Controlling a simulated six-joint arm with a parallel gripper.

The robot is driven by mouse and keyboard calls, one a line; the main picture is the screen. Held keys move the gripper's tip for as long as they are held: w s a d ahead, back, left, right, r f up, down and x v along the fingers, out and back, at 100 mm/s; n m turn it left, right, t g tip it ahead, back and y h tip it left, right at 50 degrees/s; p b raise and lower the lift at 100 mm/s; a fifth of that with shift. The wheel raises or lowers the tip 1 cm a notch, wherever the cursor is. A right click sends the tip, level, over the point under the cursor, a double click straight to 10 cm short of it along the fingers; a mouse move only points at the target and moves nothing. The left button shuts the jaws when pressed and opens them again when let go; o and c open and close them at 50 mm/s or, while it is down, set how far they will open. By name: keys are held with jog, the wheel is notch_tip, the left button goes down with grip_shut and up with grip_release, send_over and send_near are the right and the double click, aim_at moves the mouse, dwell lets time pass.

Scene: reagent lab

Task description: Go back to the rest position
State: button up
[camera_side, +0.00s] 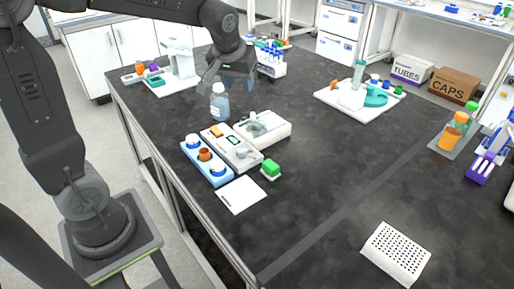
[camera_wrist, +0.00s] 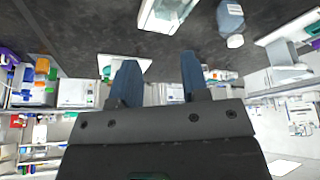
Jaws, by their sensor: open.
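My gripper (camera_side: 232,82) is at the upper middle of the side view, raised above the far-left part of the black bench (camera_side: 330,180). In the wrist view its two blue-grey fingers (camera_wrist: 158,82) stand apart with nothing between them. A clear bottle with blue-grey contents (camera_side: 220,103) stands upright on the bench just below and left of the gripper. It also shows at the top of the wrist view (camera_wrist: 231,20), apart from the fingers.
Near the bottle are a blue tray (camera_side: 218,178), a grey device (camera_side: 243,158), a white box (camera_side: 275,129) and a green-topped block (camera_side: 270,169). A white perforated rack (camera_side: 396,254) stands at front right. TUBES (camera_side: 411,72) and CAPS (camera_side: 453,84) boxes stand behind. The bench's middle right is clear.

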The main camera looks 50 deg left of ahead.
jog(key=s+d+m+h, duration=0.1)
jog(key=s+d+m, duration=0.2)
jog(key=s, duration=0.6)
jog(key=s+d+m+t+h, duration=0.1)
jog(key=s+d+m, duration=0.2)
jog(key=s+d, duration=0.3)
jog(key=s, duration=0.4)
jog(key=shift+d+r+t, duration=0.15)
jog(key=shift+d+t, duration=0.05)
jog(key=shift+t, duration=0.1)
